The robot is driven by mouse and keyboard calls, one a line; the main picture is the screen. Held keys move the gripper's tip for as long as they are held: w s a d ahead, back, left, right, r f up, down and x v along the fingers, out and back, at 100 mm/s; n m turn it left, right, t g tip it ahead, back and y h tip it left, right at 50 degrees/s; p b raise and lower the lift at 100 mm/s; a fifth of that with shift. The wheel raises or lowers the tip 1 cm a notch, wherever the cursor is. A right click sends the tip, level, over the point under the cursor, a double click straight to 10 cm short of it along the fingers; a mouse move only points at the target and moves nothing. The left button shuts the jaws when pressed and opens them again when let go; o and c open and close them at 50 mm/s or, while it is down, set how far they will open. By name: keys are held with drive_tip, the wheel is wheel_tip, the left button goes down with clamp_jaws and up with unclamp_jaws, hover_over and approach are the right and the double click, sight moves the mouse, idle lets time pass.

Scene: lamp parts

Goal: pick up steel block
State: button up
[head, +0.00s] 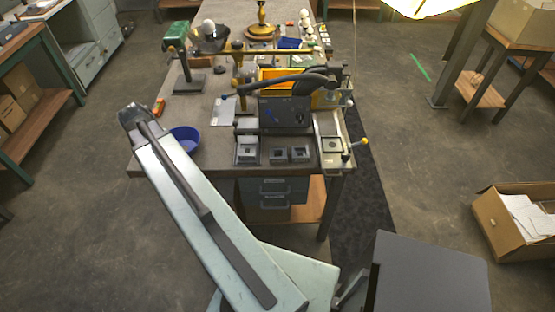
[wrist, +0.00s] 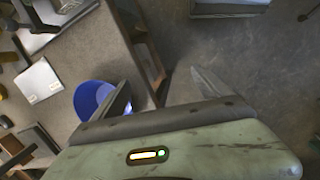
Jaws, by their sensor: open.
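I cannot tell for sure which thing is the steel block. Small square grey metal pieces stand along the table's front edge in the head view: a taller block (head: 247,150) and two low blocks (head: 279,154) (head: 300,154) with dark square recesses. My gripper (wrist: 165,92) is open in the wrist view, its two fingers spread wide with nothing between them. The left finger is close to a blue bowl (wrist: 90,97); the right finger is over the floor. In the head view my arm reaches to the table's front left corner, well left of the grey blocks; its fingertips are not clear there.
The table (head: 215,160) is crowded farther back with a dark press-like machine (head: 285,112), an orange tray (head: 275,75) and brass lamp parts (head: 262,30). The blue bowl also shows in the head view (head: 186,138). A cardboard box (head: 500,225) lies on the floor at right.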

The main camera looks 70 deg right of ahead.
drive_tip(key=s+d+f+n+g+b, duration=0.1)
drive_tip(key=s+d+f, duration=0.1)
drive_tip(key=s+d, duration=1.2)
drive_tip(key=n+g+b, duration=0.1)
drive_tip(key=g, duration=0.1)
approach(277, 151)
drive_tip(key=s, duration=0.1)
drive_tip(key=b+x, duration=0.3)
drive_tip(key=shift+w+a+f, duration=0.1)
drive_tip(key=shift+a+f, duration=0.1)
drive_tip(key=shift+a, duration=0.1)
drive_tip(key=b+x, duration=0.4)
drive_tip(key=x, duration=0.1)
drive_tip(key=shift+a+f+b, duration=0.1)
drive_tip(key=shift+a+b, duration=0.3)
drive_tip(key=shift+r, duration=0.25)
clamp_jaws()
drive_tip(key=shift+r+p, duration=0.1)
drive_tip(key=shift+p, duration=0.25)
